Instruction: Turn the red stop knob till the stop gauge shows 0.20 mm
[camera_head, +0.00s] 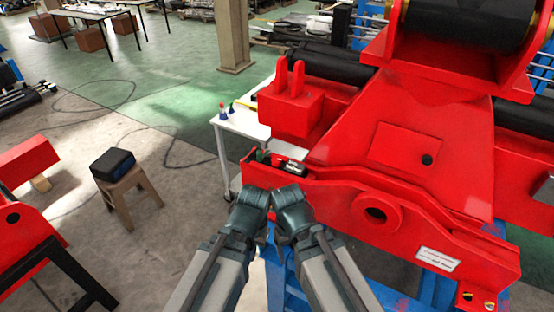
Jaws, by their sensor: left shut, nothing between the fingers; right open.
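My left gripper (254,195) and my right gripper (288,196) are close side by side at the near edge of the big red crane stand (455,170). Both point away from me, and their fingertips are mostly hidden at the stand's edge. The left is shut and empty; the right is open. Just beyond them, in a recess of the stand, is a small red and black part with pale marking (292,167). I cannot tell whether it belongs to the stop knob or gauge. No gauge reading is legible.
A white table (236,122) with small coloured items stands behind the stand's left end. A black box (113,164) rests on a wooden stool (135,192) at the left. Red beams lie far left. Open floor lies between, crossed by cables.

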